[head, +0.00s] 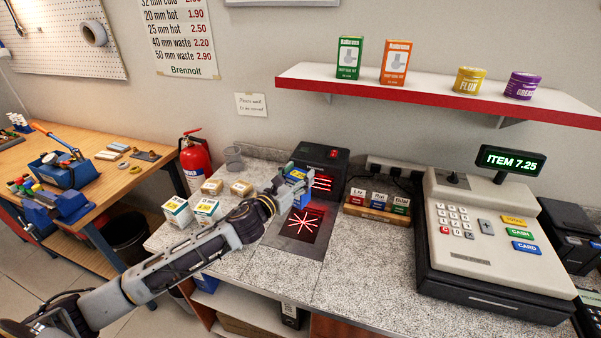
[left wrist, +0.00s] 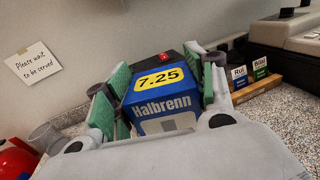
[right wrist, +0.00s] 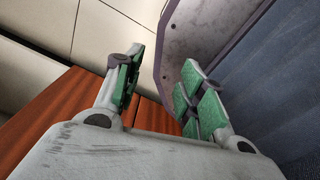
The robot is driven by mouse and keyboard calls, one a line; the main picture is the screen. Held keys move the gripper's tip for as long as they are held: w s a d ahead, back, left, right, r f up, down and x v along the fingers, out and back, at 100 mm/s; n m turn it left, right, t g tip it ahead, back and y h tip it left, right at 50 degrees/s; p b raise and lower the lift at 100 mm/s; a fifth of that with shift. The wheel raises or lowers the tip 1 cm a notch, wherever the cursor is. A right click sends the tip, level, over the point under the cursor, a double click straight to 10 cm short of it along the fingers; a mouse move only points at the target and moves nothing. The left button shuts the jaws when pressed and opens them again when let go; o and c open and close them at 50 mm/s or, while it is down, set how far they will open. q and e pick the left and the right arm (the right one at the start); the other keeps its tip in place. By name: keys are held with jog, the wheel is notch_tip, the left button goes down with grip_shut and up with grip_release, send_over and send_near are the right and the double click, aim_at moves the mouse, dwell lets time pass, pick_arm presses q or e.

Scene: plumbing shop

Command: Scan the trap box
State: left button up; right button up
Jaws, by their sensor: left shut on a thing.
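The trap box (head: 297,175) is blue with a yellow 7.25 label. In the left wrist view the box (left wrist: 163,108) reads Halbrenn. My left gripper (head: 283,188) is shut on it, with green pads on both sides, and holds it in front of the scanner's upright part. The black scanner (head: 325,158) has a lit upright window and a flat glass plate (head: 300,226) with red beams. The till display (head: 511,161) reads ITEM 7.25. My right gripper (right wrist: 160,85) is open and empty, away from the counter top; it shows only in the right wrist view.
White boxes (head: 206,210) with yellow labels and small tan packs stand left of the scanner. A red-edged shelf (head: 440,95) hangs above. The front counter is clear.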

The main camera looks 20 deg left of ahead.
aim_at(295, 179)
pick_arm(q)
jog(key=shift+s+r+p, duration=0.65)
jog(key=shift+s+r, duration=0.4)
jog(key=shift+s, duration=0.1)
jog(key=shift+s+r, duration=0.25)
jog(key=shift+s, duration=0.2)
pick_arm(e)
jog(key=shift+a+r, duration=0.3)
jog(key=shift+r, duration=0.2)
jog(key=shift+a+r, duration=0.25)
jog(key=shift+r, duration=0.25)
pick_arm(q)
jog(key=shift+w, duration=0.1)
pick_arm(e)
jog(key=shift+d+f, duration=0.1)
jog(key=shift+d, duration=0.15)
